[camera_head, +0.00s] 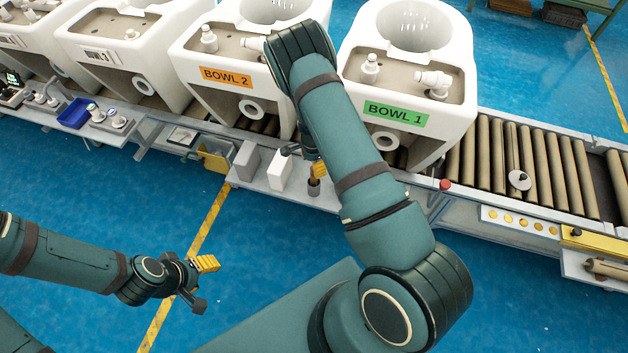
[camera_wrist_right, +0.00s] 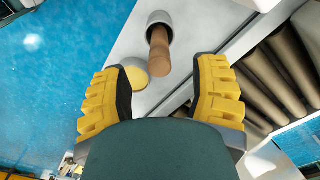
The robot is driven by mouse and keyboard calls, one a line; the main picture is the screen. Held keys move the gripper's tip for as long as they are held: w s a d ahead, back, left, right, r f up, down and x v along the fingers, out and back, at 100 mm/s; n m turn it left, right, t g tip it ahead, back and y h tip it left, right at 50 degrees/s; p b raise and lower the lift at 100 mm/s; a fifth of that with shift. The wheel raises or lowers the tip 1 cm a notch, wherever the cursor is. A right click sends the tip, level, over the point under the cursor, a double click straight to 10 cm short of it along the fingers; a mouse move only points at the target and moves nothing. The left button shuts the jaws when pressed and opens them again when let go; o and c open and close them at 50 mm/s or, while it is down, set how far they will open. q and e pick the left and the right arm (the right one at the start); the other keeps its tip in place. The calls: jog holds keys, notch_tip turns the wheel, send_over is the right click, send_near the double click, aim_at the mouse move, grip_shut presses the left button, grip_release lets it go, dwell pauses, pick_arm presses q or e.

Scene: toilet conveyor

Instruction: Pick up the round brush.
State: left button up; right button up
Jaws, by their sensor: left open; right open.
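A brown cylindrical handle (camera_wrist_right: 158,50) with a grey round end (camera_wrist_right: 155,18) shows ahead of my right gripper in the right wrist view; it appears to be the round brush. In the head view its grey end (camera_head: 314,188) shows on the ledge below the bowls. My right gripper (camera_wrist_right: 155,92) is open, one yellow finger on each side of the space before the handle, and I see no contact. In the head view my right arm hides most of that gripper. My left gripper (camera_head: 198,278) is open and empty above the blue floor.
A pale yellow dome (camera_wrist_right: 131,75) sits close beside the handle. White blocks (camera_head: 278,171) stand on the ledge to its left. Bowl 1 (camera_head: 455,60) and bowl 2 (camera_head: 190,75) rest on the roller conveyor (camera_head: 550,170) behind. A red knob (camera_head: 445,184) is to the right.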

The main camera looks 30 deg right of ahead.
aim_at(314, 180)
notch_tip(314, 180, down, 5)
jog(key=shift+d+f+b, duration=0.1)
jog(key=shift+f+b, duration=0.05)
jog(key=shift+b, duration=0.55)
grip_shut()
